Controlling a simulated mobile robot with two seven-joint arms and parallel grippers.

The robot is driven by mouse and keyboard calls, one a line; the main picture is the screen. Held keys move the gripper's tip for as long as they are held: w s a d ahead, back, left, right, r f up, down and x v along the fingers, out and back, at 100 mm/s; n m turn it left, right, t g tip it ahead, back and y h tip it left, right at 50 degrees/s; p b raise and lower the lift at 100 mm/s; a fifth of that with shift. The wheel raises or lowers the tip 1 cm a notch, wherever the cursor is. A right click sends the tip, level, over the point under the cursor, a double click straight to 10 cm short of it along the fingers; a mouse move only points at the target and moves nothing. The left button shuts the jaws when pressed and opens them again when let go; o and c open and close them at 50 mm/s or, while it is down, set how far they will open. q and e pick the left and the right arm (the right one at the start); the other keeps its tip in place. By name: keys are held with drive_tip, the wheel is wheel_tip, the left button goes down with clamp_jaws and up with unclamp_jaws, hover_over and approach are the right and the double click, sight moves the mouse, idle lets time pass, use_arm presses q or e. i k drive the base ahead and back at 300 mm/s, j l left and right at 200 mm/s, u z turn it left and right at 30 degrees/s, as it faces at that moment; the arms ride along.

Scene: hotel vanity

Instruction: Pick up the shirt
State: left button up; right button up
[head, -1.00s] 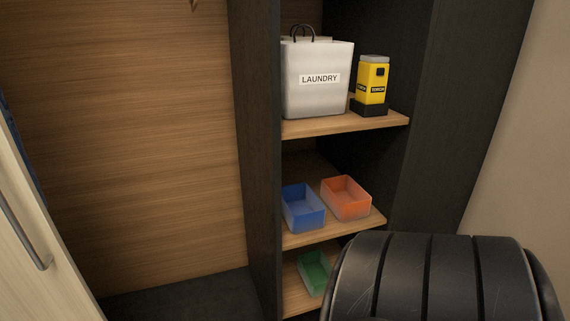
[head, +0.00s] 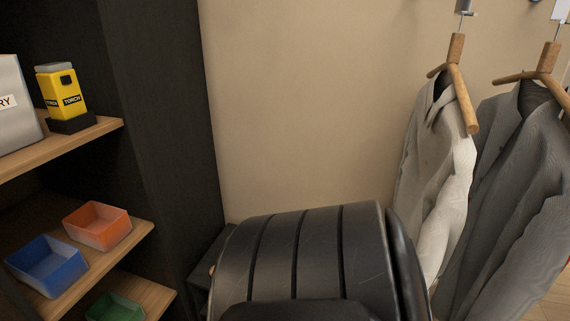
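Two garments hang on wooden hangers at the right of the head view. The nearer-left one is a white or light grey shirt (head: 440,165) on its wooden hanger (head: 456,75). Beside it on the right hangs a dark grey garment (head: 520,190) on another wooden hanger (head: 545,70). The lower ends of both are cut off or hidden. Neither of my grippers is in the head view.
A dark shelf unit stands at the left with wooden shelves (head: 95,135). Bare beige wall (head: 300,110) lies between shelves and garments.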

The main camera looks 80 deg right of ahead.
sight(433, 180)
drive_tip(key=z, duration=3.55)
drive_tip(key=i+j+z, duration=0.1)
drive_tip(key=j, duration=0.3)
drive_tip(key=i+j, duration=0.1)
drive_tip(key=j, duration=0.3)
drive_tip(key=i+j+z, duration=0.15)
drive_tip(key=j, duration=0.25)
